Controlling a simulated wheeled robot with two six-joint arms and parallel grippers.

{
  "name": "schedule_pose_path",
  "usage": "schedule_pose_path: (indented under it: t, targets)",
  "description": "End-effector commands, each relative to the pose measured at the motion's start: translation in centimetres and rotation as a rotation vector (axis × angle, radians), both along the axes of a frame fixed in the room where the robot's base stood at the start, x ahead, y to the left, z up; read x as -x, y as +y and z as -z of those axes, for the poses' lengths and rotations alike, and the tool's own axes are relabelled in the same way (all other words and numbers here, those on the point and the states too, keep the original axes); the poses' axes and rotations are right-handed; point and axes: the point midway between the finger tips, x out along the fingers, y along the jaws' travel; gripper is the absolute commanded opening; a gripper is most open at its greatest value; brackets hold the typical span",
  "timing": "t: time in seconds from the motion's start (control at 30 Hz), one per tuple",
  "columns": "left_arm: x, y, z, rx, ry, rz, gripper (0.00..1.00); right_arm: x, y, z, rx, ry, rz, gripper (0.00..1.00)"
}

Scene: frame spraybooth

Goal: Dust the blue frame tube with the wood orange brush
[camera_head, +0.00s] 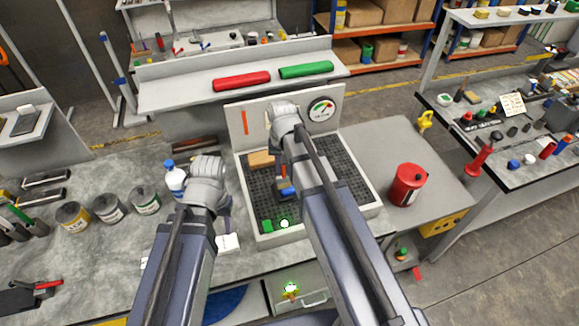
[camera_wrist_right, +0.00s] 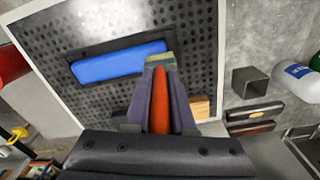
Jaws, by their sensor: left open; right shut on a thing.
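The blue frame tube (camera_wrist_right: 120,63) lies in a dark cradle on the perforated booth floor (camera_wrist_right: 92,28) in the right wrist view. In the head view my right arm covers most of it, and a small blue part (camera_head: 287,192) shows. My right gripper (camera_wrist_right: 161,98) is shut on the wood orange brush (camera_wrist_right: 161,112), its orange handle between the fingers. The brush's pale tip overlaps the right end of the tube in the wrist view; I cannot tell if they touch. My left gripper (camera_head: 226,226) is open and empty, left of the booth tray.
A wooden block (camera_head: 262,159) sits in the tray, whose back panel carries a gauge (camera_head: 321,110). A red can (camera_head: 407,184) stands right. A blue-capped bottle (camera_head: 175,180) and several paint tins (camera_head: 108,208) stand left. Red (camera_head: 241,81) and green (camera_head: 306,70) tubes lie on the back shelf.

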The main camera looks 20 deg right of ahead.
Motion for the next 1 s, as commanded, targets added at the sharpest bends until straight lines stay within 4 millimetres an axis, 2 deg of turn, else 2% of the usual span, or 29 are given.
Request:
schedule_pose_path:
  t: [0.37, 1.0]
  targets:
    - [0.0, 0.0, -0.3, 0.0, 0.0, 0.0, 0.5, 0.0, 0.3, -0.2, -0.005, 0.0, -0.001, 0.0]
    - [0.0, 0.0, -6.0, 0.0, 0.0, 0.0, 0.5, 0.0, 0.2, -6.0, -0.002, 0.0, -0.001, 0.0]
